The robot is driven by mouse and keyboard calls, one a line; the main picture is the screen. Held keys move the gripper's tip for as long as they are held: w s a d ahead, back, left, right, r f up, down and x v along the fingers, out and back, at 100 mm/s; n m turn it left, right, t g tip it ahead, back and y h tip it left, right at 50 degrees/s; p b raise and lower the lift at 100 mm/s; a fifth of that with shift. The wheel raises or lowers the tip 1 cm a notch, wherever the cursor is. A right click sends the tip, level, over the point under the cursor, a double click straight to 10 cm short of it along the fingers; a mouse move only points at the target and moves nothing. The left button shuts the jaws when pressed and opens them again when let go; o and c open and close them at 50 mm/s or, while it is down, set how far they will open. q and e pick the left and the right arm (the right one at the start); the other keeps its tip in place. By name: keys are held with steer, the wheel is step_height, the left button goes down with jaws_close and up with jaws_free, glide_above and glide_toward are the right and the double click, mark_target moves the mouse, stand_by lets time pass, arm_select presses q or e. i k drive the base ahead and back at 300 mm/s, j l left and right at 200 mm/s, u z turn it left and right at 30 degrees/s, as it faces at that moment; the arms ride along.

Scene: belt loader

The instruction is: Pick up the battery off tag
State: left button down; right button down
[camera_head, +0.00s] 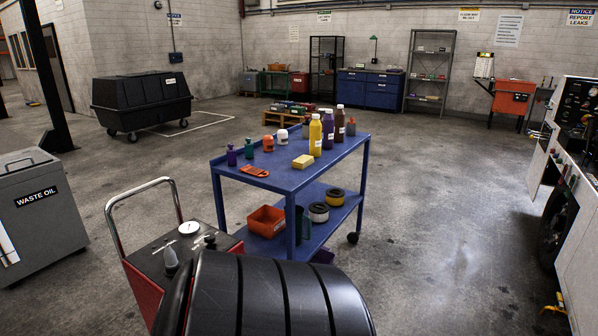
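A flat orange-red piece (255,171) lies near the front left edge of the blue cart's top (285,182). It may be the battery off tag, but no lettering on it can be read from here. No other tag can be made out clearly. Neither of my grippers shows in the head view.
The cart top also holds a yellow sponge-like block (303,161) and several bottles (315,134). Its lower shelf holds an orange bin (266,221). A red trolley (145,282) and grey waste oil bin (38,205) stand left. Open floor (435,230) lies right.

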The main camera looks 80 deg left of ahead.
mark_target(248, 169)
steer(key=u, duration=3)
steer(key=i+l+u, duration=0.2)
steer(key=u, duration=0.25)
steer(key=i+l+u, duration=0.2)
steer(key=u, duration=0.25)
steer(key=i+l+u, duration=0.15)
steer(key=l+u, duration=0.3)
steer(key=j, duration=0.1)
